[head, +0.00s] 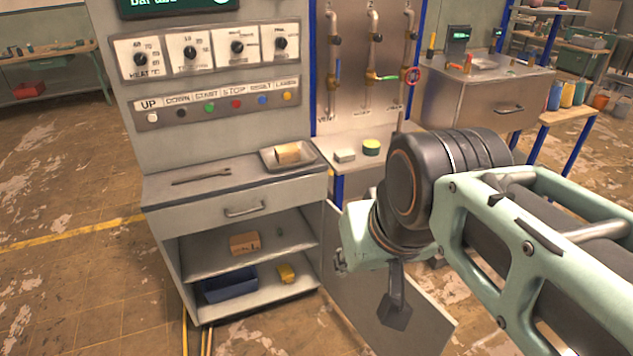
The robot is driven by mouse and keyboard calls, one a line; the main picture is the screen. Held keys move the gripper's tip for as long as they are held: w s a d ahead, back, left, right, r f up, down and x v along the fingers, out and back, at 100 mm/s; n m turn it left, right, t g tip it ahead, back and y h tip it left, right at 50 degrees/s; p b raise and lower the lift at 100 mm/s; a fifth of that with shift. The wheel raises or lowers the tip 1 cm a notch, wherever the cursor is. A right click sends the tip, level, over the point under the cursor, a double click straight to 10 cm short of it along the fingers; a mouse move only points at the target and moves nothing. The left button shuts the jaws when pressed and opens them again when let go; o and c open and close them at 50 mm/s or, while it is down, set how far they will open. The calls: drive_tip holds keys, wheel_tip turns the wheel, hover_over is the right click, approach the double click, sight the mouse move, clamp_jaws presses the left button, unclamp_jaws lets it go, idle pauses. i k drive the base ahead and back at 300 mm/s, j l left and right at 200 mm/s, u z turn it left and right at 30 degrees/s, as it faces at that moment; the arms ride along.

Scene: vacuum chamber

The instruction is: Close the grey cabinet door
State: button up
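The grey cabinet (183,263) stands left of centre in the head view, with its lower compartment open to view. Its grey door (350,288) stands swung wide open from the right side of that compartment, reaching toward the lower right. My arm covers the upper part of the door. My gripper (396,310) points down in front of the door, overlapping its face in the picture. Only one dark finger shows clearly, so I cannot tell its opening or whether it touches the door. Nothing is visibly held.
A shelf in the cabinet holds a small brown box (245,244); below are a blue bin (229,284) and a yellow item (286,273). A closed drawer (240,208) sits above. A steel cabinet (480,105) stands behind my arm. The floor in front and left is clear.

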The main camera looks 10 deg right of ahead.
sight(429, 330)
drive_tip(key=k+l+u, duration=0.2)
drive_tip(key=l, duration=0.15)
drive_tip(key=k+l+u, duration=0.15)
drive_tip(key=l, duration=0.2)
drive_tip(key=k+l+u, duration=0.15)
drive_tip(key=l, duration=0.2)
drive_tip(key=k+l+u, duration=0.2)
drive_tip(key=l, duration=0.15)
drive_tip(key=l+u, duration=0.15)
drive_tip(key=l, duration=0.25)
drive_tip(key=k+l+u, duration=0.1)
drive_tip(key=l, duration=0.25)
drive_tip(key=k+l+u, duration=0.15)
drive_tip(key=l, duration=0.25)
drive_tip(key=k+l+u, duration=0.1)
drive_tip(key=l, duration=0.25)
drive_tip(key=k+l+u, duration=0.1)
drive_tip(key=l, duration=0.3)
drive_tip(key=k+l, duration=0.1)
drive_tip(key=l, duration=0.3)
drive_tip(key=l+u, duration=0.2)
drive_tip(key=l, duration=0.5)
drive_tip(key=i+l+u, duration=0.4)
drive_tip(key=i+l, duration=0.65)
